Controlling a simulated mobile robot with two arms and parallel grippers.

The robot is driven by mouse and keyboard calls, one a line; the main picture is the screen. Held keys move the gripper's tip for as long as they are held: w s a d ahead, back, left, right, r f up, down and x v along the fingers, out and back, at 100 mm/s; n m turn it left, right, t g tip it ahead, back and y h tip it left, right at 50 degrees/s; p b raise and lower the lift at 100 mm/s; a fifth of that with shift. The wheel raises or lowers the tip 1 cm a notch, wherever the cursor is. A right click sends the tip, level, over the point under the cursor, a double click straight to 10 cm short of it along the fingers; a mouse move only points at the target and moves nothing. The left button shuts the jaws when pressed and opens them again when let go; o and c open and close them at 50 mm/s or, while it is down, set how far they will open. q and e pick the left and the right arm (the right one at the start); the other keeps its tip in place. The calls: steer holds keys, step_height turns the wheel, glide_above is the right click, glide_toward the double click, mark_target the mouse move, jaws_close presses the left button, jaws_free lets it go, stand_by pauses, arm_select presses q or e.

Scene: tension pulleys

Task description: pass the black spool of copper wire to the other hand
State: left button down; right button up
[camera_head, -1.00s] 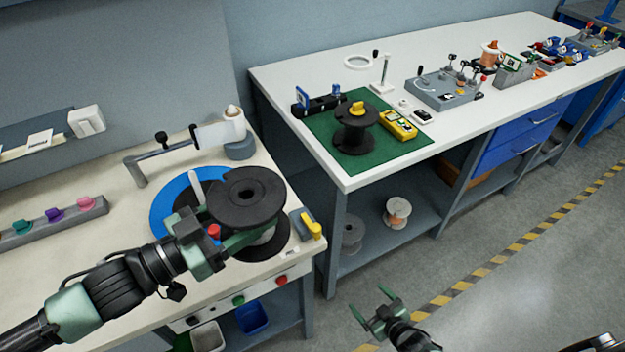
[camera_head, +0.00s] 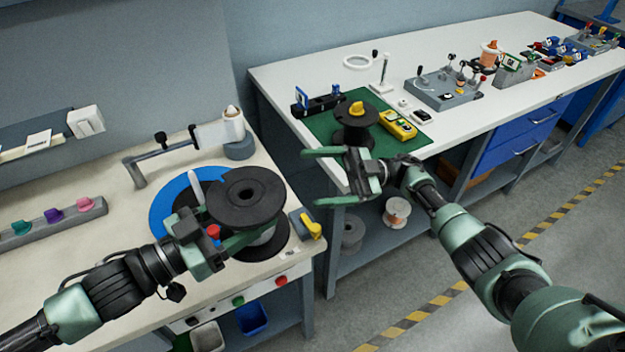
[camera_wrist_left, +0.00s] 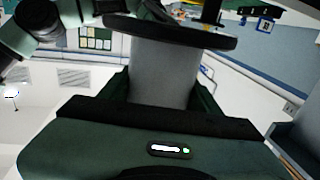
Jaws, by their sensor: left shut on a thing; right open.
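A black spool (camera_head: 245,190) with round flanges is held by my left gripper (camera_head: 252,228), which is shut on its core above the left bench. In the left wrist view the spool (camera_wrist_left: 165,70) shows a grey core or winding between the green fingers; I see no copper colour on it. My right gripper (camera_head: 312,177) is open and empty, to the right of the held spool and apart from it, in front of the right bench corner. Its fingers point left, toward the spool.
A wire guide arm (camera_head: 150,161) stands behind. Another black spool (camera_head: 355,136) stands on a green mat (camera_head: 322,127).

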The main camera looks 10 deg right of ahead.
arm_select(q)
steer(key=shift+r, duration=0.15)
arm_select(e)
steer(key=s+a+g+h, duration=0.1)
steer(key=s+a, duration=0.1)
steer(key=a, duration=0.2)
steer(key=s+a+r+g+h, duration=0.1)
steer(key=s+a+g+h, duration=0.1)
steer(key=s+a, duration=0.1)
steer(key=s+a+m+g+h, duration=0.1)
steer(key=s+a+h, duration=0.1)
steer(key=a, duration=0.3)
steer(key=shift+s+a+r+g, duration=0.35)
steer(key=shift+s+a+g, duration=0.05)
steer(key=shift+s, duration=0.05)
jaws_close()
arm_select(q)
steer(key=shift+c, duration=1.3)
jaws_free()
arm_select(e)
steer(key=shift+r, duration=0.1)
arm_select(q)
steer(key=shift+a, duration=0.1)
